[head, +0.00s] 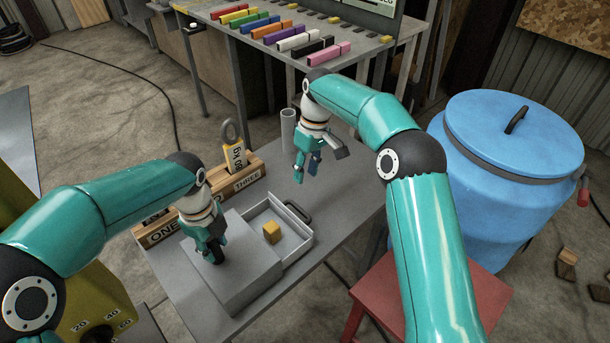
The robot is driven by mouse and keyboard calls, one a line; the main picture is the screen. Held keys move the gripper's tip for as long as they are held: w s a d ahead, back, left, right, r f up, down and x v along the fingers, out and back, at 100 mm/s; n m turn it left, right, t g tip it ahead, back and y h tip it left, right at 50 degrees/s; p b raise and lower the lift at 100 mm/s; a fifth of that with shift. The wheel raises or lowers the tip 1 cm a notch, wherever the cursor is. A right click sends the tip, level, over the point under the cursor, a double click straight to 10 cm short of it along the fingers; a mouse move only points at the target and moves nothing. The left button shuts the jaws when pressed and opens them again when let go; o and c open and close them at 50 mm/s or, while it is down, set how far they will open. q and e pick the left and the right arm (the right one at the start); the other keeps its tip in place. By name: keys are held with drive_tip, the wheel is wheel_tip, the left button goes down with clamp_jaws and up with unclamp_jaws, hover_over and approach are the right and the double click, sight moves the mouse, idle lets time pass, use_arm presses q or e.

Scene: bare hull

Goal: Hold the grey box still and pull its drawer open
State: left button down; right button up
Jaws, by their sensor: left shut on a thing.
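The grey box (240,278) sits on the grey table. Its drawer (299,248) stands well out to the upper right, with a small yellow cube (271,232) inside. The drawer's dark handle (298,212) is on its far front and nothing touches it. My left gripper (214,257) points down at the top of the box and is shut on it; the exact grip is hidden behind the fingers. My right gripper (312,172) is open and empty, above the table beyond the drawer, apart from the handle.
A wooden rack (160,234) with word labels stands behind the box, holding a ringed tag (234,150). A grey cylinder (288,128) stands near my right gripper. A blue barrel (515,150) and a red stool (455,290) are at the right. A shelf (225,35) with coloured blocks is behind.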

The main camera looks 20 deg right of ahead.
use_arm(q)
drive_tip(key=c, duration=0.7)
unclamp_jaws()
drive_tip(key=shift+r, duration=0.1)
